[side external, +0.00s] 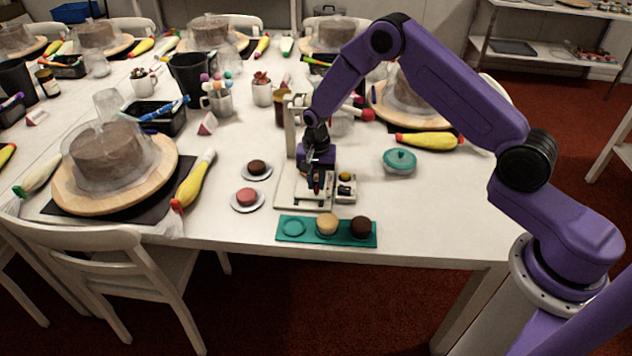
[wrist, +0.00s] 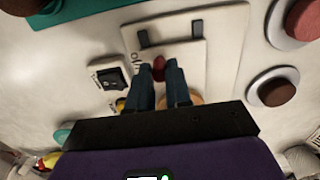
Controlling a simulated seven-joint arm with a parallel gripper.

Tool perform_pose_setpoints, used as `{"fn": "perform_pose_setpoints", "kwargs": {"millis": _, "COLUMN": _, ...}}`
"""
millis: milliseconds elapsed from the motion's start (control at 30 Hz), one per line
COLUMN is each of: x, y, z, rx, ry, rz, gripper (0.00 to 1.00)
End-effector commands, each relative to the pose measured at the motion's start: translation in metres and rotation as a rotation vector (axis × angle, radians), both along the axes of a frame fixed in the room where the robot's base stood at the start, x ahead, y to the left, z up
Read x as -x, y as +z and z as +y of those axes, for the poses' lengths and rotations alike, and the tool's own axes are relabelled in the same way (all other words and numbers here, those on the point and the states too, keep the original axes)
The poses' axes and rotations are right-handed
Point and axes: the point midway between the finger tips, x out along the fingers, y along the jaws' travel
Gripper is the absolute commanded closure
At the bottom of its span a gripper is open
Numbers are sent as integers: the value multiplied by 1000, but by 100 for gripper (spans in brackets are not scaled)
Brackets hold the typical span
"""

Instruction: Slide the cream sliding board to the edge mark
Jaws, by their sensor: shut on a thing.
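The cream sliding board (wrist: 190,56) lies flat on a larger cream base (wrist: 228,55) in the wrist view, with small dark marks near its left side. A red knob (wrist: 158,66) stands on the board. My gripper (wrist: 160,72) is shut on the knob, one finger on each side. Two dark blocks sit at the board's far edge. In the side view my gripper (side external: 316,186) points down over the cream base (side external: 290,198), and the arm and fingers hide most of the board. I cannot make out the edge mark for certain.
A teal tray (side external: 278,236) with two cakes lies in front of the base. Two small plated cakes (side external: 257,167) (side external: 247,197) stand to its left. A small box with a dark panel (side external: 345,190) is close on the right, and a teal lidded pot (side external: 400,160) stands farther right.

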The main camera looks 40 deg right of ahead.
Motion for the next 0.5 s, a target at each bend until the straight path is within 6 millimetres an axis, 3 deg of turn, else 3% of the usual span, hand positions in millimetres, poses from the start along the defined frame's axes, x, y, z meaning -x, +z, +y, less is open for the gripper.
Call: {"fn": "perform_pose_setpoints", "kwargs": {"millis": 500, "x": -22, "y": 2, "z": -19, "rx": -1, "ry": -1, "rz": -8, "gripper": 100}}
